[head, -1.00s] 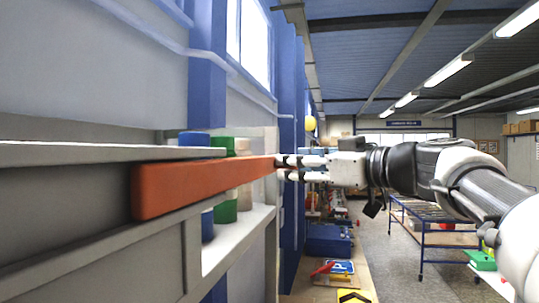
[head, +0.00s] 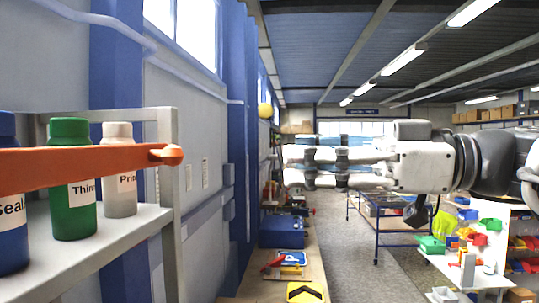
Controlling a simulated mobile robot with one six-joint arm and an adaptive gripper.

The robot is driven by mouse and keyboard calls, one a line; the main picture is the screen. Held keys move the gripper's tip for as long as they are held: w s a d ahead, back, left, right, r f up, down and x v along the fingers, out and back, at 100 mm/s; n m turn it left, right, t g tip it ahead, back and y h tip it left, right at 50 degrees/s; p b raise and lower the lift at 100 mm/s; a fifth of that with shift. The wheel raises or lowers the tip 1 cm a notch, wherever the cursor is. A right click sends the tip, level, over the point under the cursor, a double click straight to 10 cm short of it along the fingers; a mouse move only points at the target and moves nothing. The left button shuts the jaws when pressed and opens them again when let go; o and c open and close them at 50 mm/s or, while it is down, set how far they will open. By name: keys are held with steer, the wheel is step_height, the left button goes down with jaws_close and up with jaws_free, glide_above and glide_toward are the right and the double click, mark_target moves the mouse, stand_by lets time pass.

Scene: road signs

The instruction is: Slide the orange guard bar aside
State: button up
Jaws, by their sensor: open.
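The orange guard bar (head: 90,165) runs level across the front of a shelf on the left and ends in a rounded knob (head: 168,154). Behind it stand a blue bottle (head: 8,240), a green bottle (head: 72,205) marked "Thin…" and a pale grey bottle (head: 118,192); the bar covers part of each. My gripper (head: 285,166) is open, its fingers pointing left. It appears in the picture well to the right of the knob, with a clear gap between them, and holds nothing.
The shelf's grey end post (head: 168,200) stands beside the knob. A low bench (head: 268,288) with signs and a blue box (head: 284,231) runs along the wall. A blue-framed table (head: 385,215) and a white rack with coloured bins (head: 490,235) stand to the right. The aisle floor (head: 338,260) is clear.

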steer(key=p, duration=0.4)
glide_toward(182, 157)
steer(key=x, duration=1)
steer(key=shift+c, duration=0.2)
jaws_close()
